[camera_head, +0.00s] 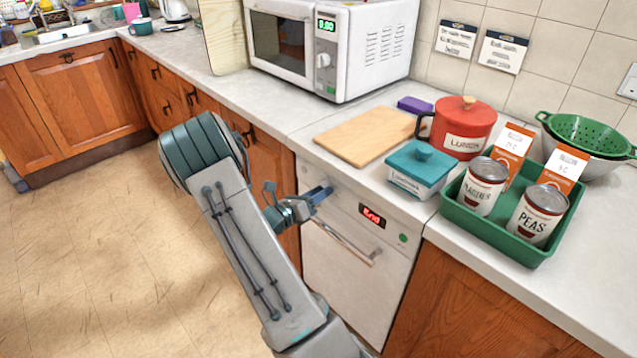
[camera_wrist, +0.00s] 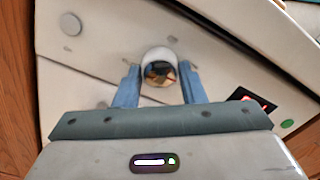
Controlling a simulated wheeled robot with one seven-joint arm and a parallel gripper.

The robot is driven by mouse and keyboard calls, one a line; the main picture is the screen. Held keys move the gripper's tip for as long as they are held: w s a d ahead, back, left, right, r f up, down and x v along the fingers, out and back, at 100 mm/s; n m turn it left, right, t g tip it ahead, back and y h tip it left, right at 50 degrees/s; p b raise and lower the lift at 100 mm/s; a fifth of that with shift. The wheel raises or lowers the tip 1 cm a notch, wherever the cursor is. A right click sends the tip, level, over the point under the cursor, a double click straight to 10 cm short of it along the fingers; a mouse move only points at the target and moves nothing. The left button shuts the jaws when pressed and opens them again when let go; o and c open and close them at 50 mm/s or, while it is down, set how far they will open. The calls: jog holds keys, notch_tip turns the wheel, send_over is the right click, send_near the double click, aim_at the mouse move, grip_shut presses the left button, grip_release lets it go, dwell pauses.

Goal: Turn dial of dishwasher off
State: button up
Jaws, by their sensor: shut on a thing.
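The white dishwasher (camera_head: 341,275) stands under the counter, with a red display (camera_head: 371,216) that seems to read "End", and a green button (camera_head: 403,238). In the wrist view its dial (camera_wrist: 158,68), a round white knob with a shiny, mirror-like face, sits between the two blue fingers of my gripper (camera_wrist: 159,84). The fingers are shut on the dial, one on each side. In the head view my gripper (camera_head: 320,194) is at the upper left of the dishwasher front and hides the dial. The dial's angle cannot be told.
A bar handle (camera_head: 344,243) runs across the dishwasher front below my gripper. The counter above holds a wooden board (camera_head: 366,136), a teal box (camera_head: 419,169), a red pot (camera_head: 461,126), a green tray (camera_head: 485,231) with cans and cartons, and a microwave (camera_head: 331,47). Floor at left is clear.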

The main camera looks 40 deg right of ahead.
jog(key=n+p, duration=0.4)
jog(key=p, duration=0.1)
jog(key=shift+r+n, duration=0.3)
jog(key=shift+r, duration=0.05)
jog(key=n+p, duration=0.4)
jog(key=shift+n, duration=0.3)
jog(key=n+p, duration=0.2)
jog(key=n, duration=0.2)
jog(key=shift+n+p, duration=0.3)
jog(key=shift+p, duration=0.1)
jog(key=shift+f+n+p, duration=0.15)
jog(key=shift+n+p, duration=0.6)
jog(key=shift+n, duration=1.15)
jog(key=o, duration=1)
jog(key=shift+a, duration=0.15)
